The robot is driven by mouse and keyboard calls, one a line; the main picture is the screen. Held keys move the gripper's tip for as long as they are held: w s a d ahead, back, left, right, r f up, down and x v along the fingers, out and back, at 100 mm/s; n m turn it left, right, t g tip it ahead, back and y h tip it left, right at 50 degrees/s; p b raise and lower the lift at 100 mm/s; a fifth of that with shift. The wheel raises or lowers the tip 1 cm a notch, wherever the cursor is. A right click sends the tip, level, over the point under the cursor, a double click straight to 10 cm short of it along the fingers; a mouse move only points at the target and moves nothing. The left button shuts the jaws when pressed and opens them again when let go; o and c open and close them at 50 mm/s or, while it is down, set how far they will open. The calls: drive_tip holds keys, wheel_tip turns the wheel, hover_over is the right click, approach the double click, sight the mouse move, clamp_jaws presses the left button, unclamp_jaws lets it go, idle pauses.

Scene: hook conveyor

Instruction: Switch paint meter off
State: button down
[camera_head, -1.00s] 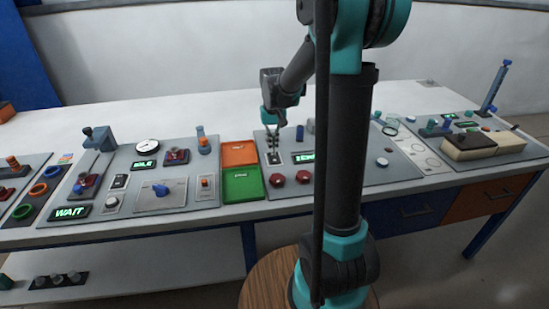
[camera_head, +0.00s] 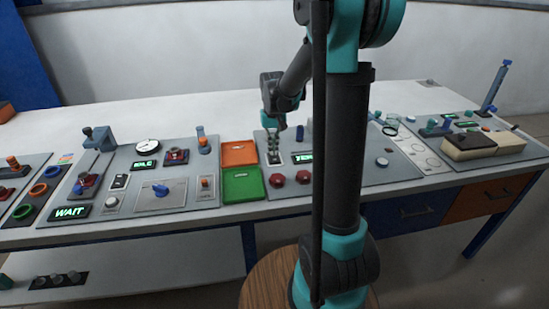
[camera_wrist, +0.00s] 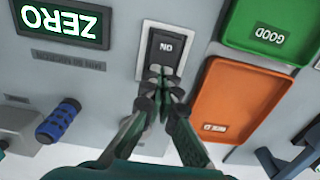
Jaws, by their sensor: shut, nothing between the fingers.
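A rocker switch (camera_wrist: 165,50) in a white frame with a dark face reads "ON", upside down in the wrist view. My gripper (camera_wrist: 160,72) is shut and empty, its fingertips at the switch's lower edge in that view; I cannot tell whether they touch it. The fingers hide the lower part of the switch. A lit display (camera_wrist: 66,24) beside it reads "ZERO", upside down; the label near it is too blurred to read. In the head view my gripper (camera_head: 273,157) is low over the panel left of the display (camera_head: 303,158), and hides the switch.
A green tray (camera_head: 242,184) marked GOOD and an orange tray (camera_head: 239,153) lie left of the panel. Another panel with a blue knob (camera_head: 160,190) is further left.

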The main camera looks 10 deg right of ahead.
drive_tip(key=shift+f, duration=0.15)
drive_tip(key=shift+r, duration=3.5)
